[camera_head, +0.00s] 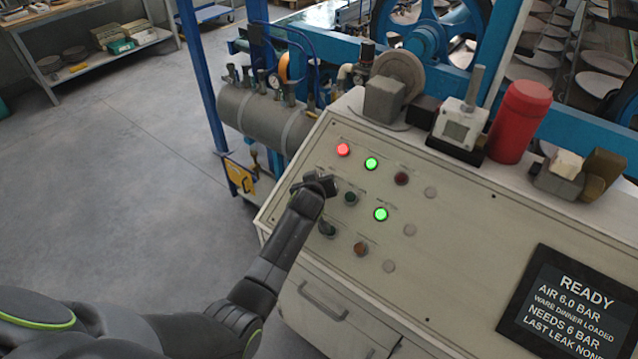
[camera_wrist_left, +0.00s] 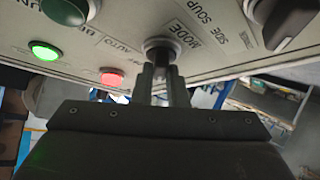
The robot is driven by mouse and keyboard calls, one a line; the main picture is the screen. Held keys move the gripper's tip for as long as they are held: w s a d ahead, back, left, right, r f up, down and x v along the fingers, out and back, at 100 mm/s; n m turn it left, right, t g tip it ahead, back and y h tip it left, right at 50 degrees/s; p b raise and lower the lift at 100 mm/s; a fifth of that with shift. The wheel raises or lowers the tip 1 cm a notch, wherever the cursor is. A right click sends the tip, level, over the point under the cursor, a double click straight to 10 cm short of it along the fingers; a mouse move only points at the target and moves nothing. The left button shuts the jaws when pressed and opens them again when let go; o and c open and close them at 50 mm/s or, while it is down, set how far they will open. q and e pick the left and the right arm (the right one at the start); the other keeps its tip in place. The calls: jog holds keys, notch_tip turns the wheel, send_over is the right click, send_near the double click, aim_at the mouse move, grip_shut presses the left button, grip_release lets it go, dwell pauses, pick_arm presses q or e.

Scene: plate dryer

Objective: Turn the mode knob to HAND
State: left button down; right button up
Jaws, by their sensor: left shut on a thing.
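The mode knob (camera_wrist_left: 160,48) is a dark round knob on the pale control panel (camera_head: 470,220), with the word MODE beside it in the left wrist view. My left gripper (camera_wrist_left: 164,85) is shut on this knob, its two fingers on either side of the knob's grip. In the head view my left gripper (camera_head: 325,184) is at the panel's left part and hides the knob. An AUTO label lies left of the knob in the wrist view. The knob's pointer and the HAND mark cannot be made out. My right gripper is in neither view.
A lit red lamp (camera_head: 343,149) and a lit green lamp (camera_head: 371,163) sit just above my gripper. A green button (camera_head: 350,198) is close at its right. Another dark selector (camera_wrist_left: 290,20) is near SIDE and SOUP labels. A display (camera_head: 568,300) reads READY.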

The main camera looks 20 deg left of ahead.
pick_arm(q)
jog(key=shift+n+b, duration=0.3)
jog(key=shift+y, duration=0.3)
jog(key=c, duration=1.4)
grip_release()
jog(key=shift+c, duration=0.2)
